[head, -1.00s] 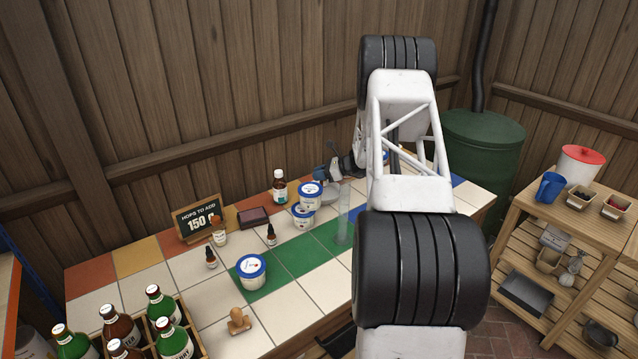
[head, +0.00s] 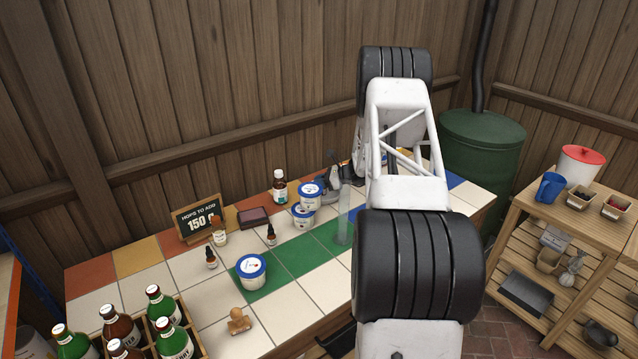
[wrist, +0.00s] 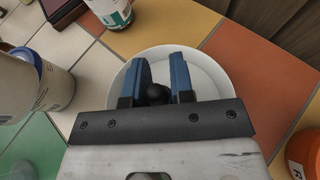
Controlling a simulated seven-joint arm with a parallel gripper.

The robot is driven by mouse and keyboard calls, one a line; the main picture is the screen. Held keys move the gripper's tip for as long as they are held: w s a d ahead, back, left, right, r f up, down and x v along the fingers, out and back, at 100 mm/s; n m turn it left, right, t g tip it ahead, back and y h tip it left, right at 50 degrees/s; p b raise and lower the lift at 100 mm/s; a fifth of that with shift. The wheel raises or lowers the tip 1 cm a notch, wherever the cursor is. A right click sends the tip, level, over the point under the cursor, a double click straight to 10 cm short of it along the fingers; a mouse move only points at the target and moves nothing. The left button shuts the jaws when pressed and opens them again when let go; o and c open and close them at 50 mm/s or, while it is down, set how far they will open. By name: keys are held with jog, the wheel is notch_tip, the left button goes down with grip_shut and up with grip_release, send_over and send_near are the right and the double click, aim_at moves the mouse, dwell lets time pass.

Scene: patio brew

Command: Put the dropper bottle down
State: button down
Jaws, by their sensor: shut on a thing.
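My gripper (wrist: 159,70) has blue fingers, shut on the black top of the dropper bottle (wrist: 155,94). The rest of that bottle is hidden below the fingers. A round white dish (wrist: 213,74) lies directly under the gripper in the wrist view. I cannot tell whether the bottle touches the dish. In the head view my gripper (head: 338,172) is at the back of the tiled table, partly hidden behind my arm, and the held bottle cannot be made out. Two other small dropper bottles stand on the table, one (head: 211,259) left of the other (head: 271,237).
A clear cylinder (head: 343,230) stands in front. Another tub (head: 251,273), a sign (head: 199,218) and a bottle crate (head: 195,340) are farther left. An orange-topped thing (wrist: 302,154) is right of the dish.

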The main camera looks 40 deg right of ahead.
jog(key=c, duration=1)
grip_release()
jog(key=shift+f, duration=0.1)
jog(key=shift+r, duration=0.2)
jog(key=v, duration=1.2)
